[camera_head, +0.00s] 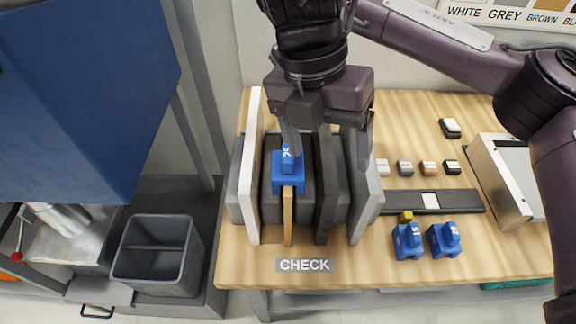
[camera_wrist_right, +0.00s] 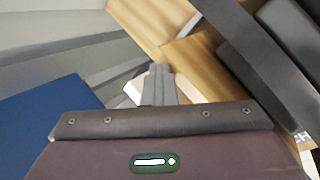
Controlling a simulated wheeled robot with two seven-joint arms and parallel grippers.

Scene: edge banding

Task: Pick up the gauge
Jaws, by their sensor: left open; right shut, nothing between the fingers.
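A blue gauge (camera_head: 288,178) with a number on its knob sits on the top edge of a brown board (camera_head: 288,222) in the rack. My left gripper (camera_head: 328,150) is open above the rack. One finger appears just above and in front of the gauge's knob, the other well to its right; whether they touch anything cannot be told. Two more blue gauges, one (camera_head: 408,241) and another (camera_head: 443,238), stand on the table at the right. My right gripper (camera_wrist_right: 160,82) is shut and empty in the right wrist view.
White (camera_head: 253,180), dark (camera_head: 327,200) and grey (camera_head: 367,200) boards stand beside the brown one. Small colour blocks (camera_head: 405,167) and a dark strip (camera_head: 460,201) lie to the right. A grey bin (camera_head: 155,262) and blue machine (camera_head: 85,80) are at left. The front table edge is clear.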

